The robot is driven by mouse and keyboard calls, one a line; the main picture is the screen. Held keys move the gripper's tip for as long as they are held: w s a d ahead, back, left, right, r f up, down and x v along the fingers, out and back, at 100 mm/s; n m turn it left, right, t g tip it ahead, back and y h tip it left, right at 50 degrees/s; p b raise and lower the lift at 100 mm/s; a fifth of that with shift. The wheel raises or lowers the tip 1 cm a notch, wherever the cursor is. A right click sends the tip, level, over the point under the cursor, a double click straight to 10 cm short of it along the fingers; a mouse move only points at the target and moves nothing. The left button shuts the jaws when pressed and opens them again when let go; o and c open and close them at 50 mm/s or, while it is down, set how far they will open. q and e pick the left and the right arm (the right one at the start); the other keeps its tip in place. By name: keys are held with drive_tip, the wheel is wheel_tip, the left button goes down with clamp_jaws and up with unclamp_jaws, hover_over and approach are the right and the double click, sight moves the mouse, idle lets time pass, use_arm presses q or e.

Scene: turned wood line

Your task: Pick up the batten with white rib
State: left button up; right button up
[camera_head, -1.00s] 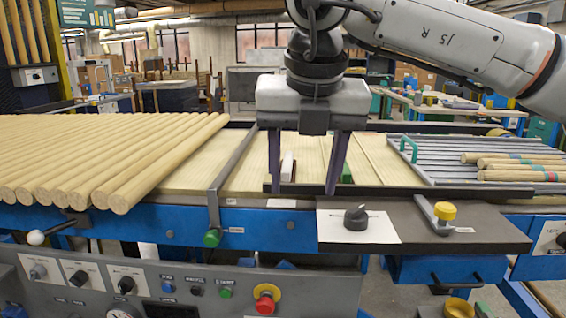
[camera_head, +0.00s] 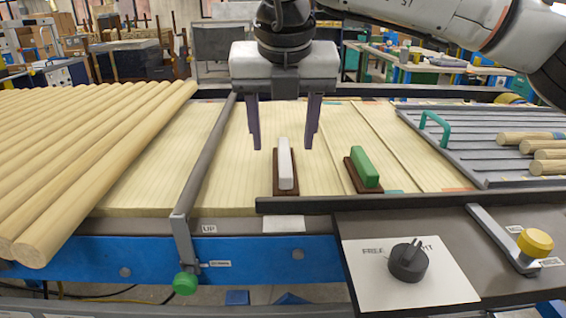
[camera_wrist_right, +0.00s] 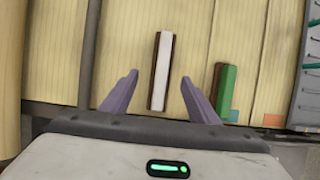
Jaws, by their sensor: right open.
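The batten with white rib (camera_head: 286,165) lies on the pale slatted wood surface, a white bar on a dark brown base. In the right wrist view the fingers (camera_wrist_right: 160,88) stand apart on either side of the batten's near end. My left gripper is not in view.
A batten with green rib (camera_head: 364,168) lies to the right. Several wooden rods (camera_head: 90,150) fill the left side. A grey bar with green knob (camera_head: 203,160) runs between. A dark rail (camera_head: 400,202) borders the front. A ribbed grey tray (camera_head: 470,150) holds rods at right.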

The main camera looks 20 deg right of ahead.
sight(285, 154)
drive_tip(key=x, duration=0.5)
drive_tip(key=shift+w+d+f, duration=0.2)
drive_tip(key=shift+d+f, duration=0.05)
drive_tip(key=c, duration=1.2)
